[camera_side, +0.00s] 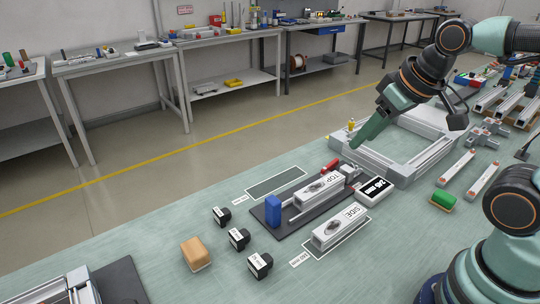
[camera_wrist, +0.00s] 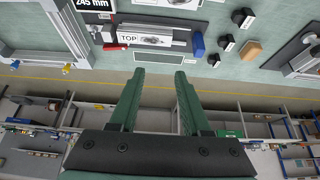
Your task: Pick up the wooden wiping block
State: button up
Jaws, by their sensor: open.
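The wooden wiping block (camera_side: 196,253), tan with a paler underside, rests on the green bench top near the front left in the side view. It also shows in the wrist view (camera_wrist: 251,49) at the upper right, well beyond the fingers. My gripper (camera_side: 356,143) is above the far part of the bench, by the grey aluminium frame, well to the right of and farther back than the block. In the wrist view my gripper (camera_wrist: 159,75) has its two green fingers apart with nothing between them.
Several black labelled blocks (camera_side: 239,239) stand just right of the wooden block. A dark fixture plate with a blue block (camera_side: 273,211) and a "TOP" part (camera_side: 319,187) lies between it and my gripper. The aluminium frame (camera_side: 405,176) stands under my arm.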

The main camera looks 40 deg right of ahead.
dwell(0.3)
jog(key=o, duration=0.8)
jog(key=shift+o, duration=0.2)
jog(key=n+g, duration=0.6)
jog(key=n, duration=1.2)
send_over(196, 247)
notch_tip(196, 247, down, 13)
jog(key=f, duration=0.6)
jog(key=shift+w+d, duration=0.1)
jog(key=shift+w, duration=0.1)
jog(key=shift+s+f, duration=0.15)
jog(key=shift+f, duration=2.45)
